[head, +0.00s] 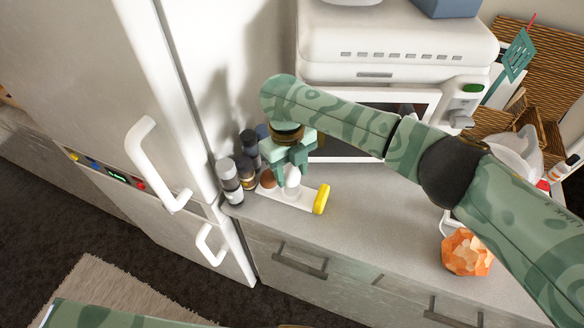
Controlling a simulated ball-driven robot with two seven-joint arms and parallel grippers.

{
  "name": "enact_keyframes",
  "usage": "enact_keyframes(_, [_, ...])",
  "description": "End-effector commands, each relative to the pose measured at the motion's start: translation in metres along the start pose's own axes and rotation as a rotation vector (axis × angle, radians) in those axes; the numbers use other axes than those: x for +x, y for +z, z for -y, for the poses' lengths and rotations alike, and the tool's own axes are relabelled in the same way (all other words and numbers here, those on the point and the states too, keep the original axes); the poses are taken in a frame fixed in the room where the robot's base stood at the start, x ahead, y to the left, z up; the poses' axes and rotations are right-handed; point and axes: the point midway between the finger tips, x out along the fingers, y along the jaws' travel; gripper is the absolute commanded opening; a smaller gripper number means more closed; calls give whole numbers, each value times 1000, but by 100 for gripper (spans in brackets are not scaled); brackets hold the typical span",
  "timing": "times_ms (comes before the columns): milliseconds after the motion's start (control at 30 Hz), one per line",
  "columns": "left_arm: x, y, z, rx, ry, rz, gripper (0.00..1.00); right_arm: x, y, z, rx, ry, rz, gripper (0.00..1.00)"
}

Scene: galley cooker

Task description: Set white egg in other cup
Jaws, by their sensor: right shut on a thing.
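A white egg (292,181) is between the fingers of my right gripper (291,172), which is shut on it. The egg is over or in a white egg holder (300,201) on the counter; I cannot tell whether it touches the holder. A brown egg (267,179) sits at the holder's left part, just left of the gripper. The holder has a yellow end piece (321,199) at its right. The cups themselves are mostly hidden by the eggs and fingers. My left gripper is out of view.
Several dark and white-topped jars (230,180) stand close left of the holder, by the fridge (160,110). A white microwave (395,50) stands behind. The counter (365,200) is clear to the right, up to an orange faceted object (466,252).

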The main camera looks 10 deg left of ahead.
Motion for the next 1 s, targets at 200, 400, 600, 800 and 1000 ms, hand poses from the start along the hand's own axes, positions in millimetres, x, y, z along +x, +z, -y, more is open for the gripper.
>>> enact_keyframes(200, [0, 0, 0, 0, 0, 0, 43, 0, 0, 0, 0, 0, 0, 36])
enact_keyframes(400, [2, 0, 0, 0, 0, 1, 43, 3, 0, 0, 0, 0, 0, 36])
enact_keyframes(600, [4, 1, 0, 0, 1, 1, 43, 6, 1, 0, 0, 0, 0, 36])
enact_keyframes(800, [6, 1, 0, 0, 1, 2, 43, 9, 1, 0, 0, 0, 0, 36])
enact_keyframes(1000, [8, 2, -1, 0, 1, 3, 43, 12, 2, 0, 0, 1, 0, 36])
